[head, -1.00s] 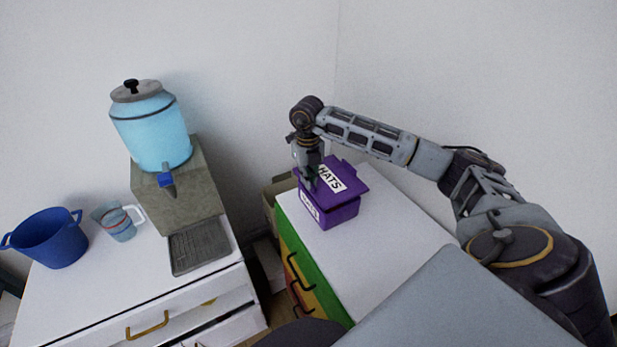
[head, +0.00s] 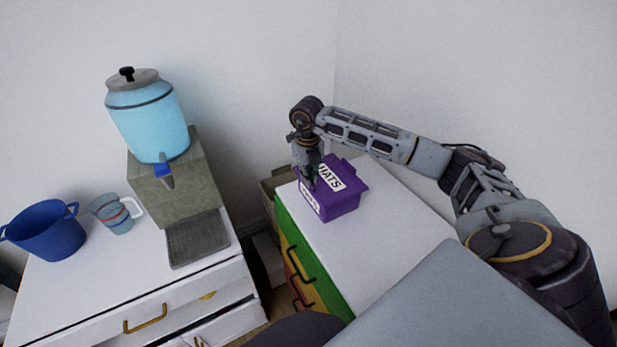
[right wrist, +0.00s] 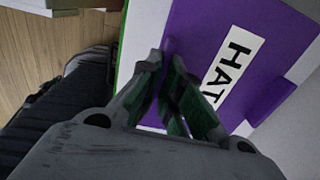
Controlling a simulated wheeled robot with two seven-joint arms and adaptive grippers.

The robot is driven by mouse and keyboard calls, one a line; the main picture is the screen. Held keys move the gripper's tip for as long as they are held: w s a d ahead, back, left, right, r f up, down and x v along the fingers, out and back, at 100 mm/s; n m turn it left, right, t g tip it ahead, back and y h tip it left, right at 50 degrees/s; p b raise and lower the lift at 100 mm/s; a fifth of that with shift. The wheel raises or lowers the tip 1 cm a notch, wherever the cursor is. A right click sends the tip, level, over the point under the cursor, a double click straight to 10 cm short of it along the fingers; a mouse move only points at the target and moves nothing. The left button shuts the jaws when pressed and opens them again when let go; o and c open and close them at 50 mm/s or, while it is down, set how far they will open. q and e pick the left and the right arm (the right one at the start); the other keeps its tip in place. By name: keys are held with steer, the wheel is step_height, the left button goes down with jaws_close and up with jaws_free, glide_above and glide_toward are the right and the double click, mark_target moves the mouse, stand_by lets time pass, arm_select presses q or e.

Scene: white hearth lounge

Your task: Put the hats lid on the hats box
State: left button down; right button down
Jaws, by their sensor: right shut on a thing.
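The purple hats lid (head: 347,170), with a white label reading HATS, lies on top of the purple hats box (head: 341,206). The box stands on the white top of the colourful drawer unit. In the head view the lid looks level and close against the box; I cannot tell whether it is fully seated. My right gripper (head: 310,187) is at the left edge of the lid, shut on it. In the right wrist view the fingers (right wrist: 172,80) pinch the lid's edge, and the lid (right wrist: 205,50) fills the upper right. My left gripper is not in view.
The drawer unit's white top (head: 385,225) is clear in front of and right of the box. On the left a white cabinet (head: 90,290) bears a blue pot (head: 45,232), a mug (head: 112,214) and a water dispenser (head: 150,120). A wall stands behind.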

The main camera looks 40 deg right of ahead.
steer(key=c, duration=1.5)
jaws_free()
steer(key=shift+a+r, duration=0.1)
steer(key=shift+r, duration=5.9)
